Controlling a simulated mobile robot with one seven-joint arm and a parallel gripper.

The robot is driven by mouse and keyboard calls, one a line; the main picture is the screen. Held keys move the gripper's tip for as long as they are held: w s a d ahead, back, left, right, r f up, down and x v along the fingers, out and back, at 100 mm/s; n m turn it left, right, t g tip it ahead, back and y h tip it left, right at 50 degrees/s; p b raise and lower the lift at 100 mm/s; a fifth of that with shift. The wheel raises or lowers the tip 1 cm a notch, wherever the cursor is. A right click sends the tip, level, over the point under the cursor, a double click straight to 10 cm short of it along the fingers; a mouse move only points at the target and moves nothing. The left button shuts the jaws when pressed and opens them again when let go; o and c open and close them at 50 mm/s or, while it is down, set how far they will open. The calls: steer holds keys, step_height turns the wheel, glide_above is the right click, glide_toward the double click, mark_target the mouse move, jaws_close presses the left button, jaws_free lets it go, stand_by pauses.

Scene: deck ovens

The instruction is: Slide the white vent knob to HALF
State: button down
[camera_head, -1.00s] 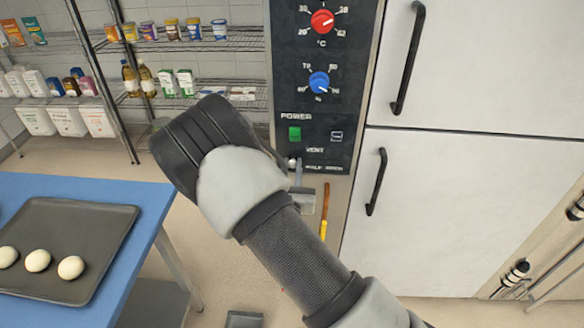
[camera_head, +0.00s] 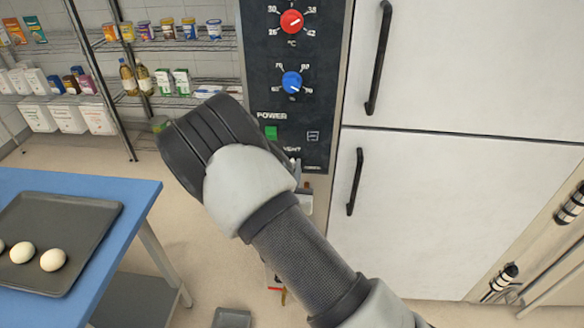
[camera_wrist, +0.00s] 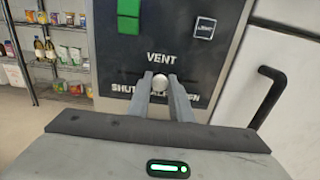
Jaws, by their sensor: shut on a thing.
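The white vent knob (camera_wrist: 160,86) shows in the wrist view as a small pale ball on a dark horizontal slot under the word VENT. It sits near the middle of the slot, between the SHUT label on the left and the partly covered OPEN label on the right. My gripper (camera_wrist: 160,79) is shut on the knob, one grey finger on each side. The fingers hide the HALF lettering. In the head view my wrist covers much of the lower control panel (camera_head: 262,60), and I cannot make out the knob clearly there.
A green power button (camera_head: 271,132) and a blue dial (camera_head: 291,83) are above the slot. White doors with black handles (camera_head: 355,182) stand to the right. A blue table (camera_head: 138,190) with a dark tray (camera_head: 108,220) of dough balls is at left. Shelves stand behind.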

steer(key=c, duration=1.6)
jaws_free()
steer(key=shift+a, duration=0.1)
steer(key=s, duration=1.1)
steer(key=s+b, duration=0.1)
steer(key=s, duration=0.5)
steer(key=shift+s+a, duration=0.2)
steer(key=shift+a, duration=0.1)
steer(key=shift+d, duration=0.1)
